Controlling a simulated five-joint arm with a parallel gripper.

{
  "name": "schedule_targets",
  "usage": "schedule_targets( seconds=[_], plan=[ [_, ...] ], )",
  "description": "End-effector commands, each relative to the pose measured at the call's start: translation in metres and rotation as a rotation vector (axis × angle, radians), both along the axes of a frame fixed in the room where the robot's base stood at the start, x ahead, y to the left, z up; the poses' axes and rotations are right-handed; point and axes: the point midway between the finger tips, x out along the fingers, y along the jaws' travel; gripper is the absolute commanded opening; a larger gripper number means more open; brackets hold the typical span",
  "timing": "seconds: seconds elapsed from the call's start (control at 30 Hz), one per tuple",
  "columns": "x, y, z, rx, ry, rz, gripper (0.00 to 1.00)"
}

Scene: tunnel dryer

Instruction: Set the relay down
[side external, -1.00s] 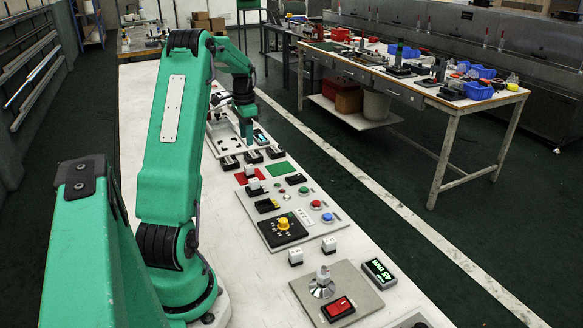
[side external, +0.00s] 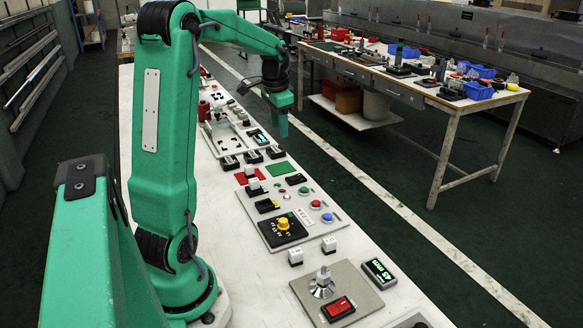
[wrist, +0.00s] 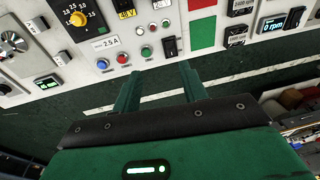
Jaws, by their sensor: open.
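My gripper (side external: 280,122) hangs raised at the far right edge of the white bench (side external: 225,235). The wrist view shows its two green fingers (wrist: 158,82) apart, with nothing between them. Several small white blocks, possibly relays, stand on the bench; I cannot tell which is the task's relay. Two others stand nearer, a left one (side external: 295,256) and a right one (side external: 329,244). A green square (side external: 280,168) is bare. It also shows in the wrist view (wrist: 202,33).
A grey control panel (side external: 318,228) with a yellow knob (side external: 283,224) and coloured buttons lies mid-bench. A light tray (side external: 225,140) is beyond it. A lit display (side external: 379,271) and red switch (side external: 338,307) are near. Open floor lies right of the bench.

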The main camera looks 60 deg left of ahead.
Motion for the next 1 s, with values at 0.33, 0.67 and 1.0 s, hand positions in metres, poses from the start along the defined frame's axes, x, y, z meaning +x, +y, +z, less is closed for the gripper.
schedule_targets(
  seconds=[0.33, 0.67, 1.0],
  plan=[
    [-0.009, -0.119, 0.04, 0.029, -0.116, -0.011, 0.43],
    [-0.048, -0.21, 0.052, 0.011, -0.235, -0.017, 0.43],
    [-0.099, -0.276, 0.04, -0.051, -0.348, -0.023, 0.43]
  ],
)
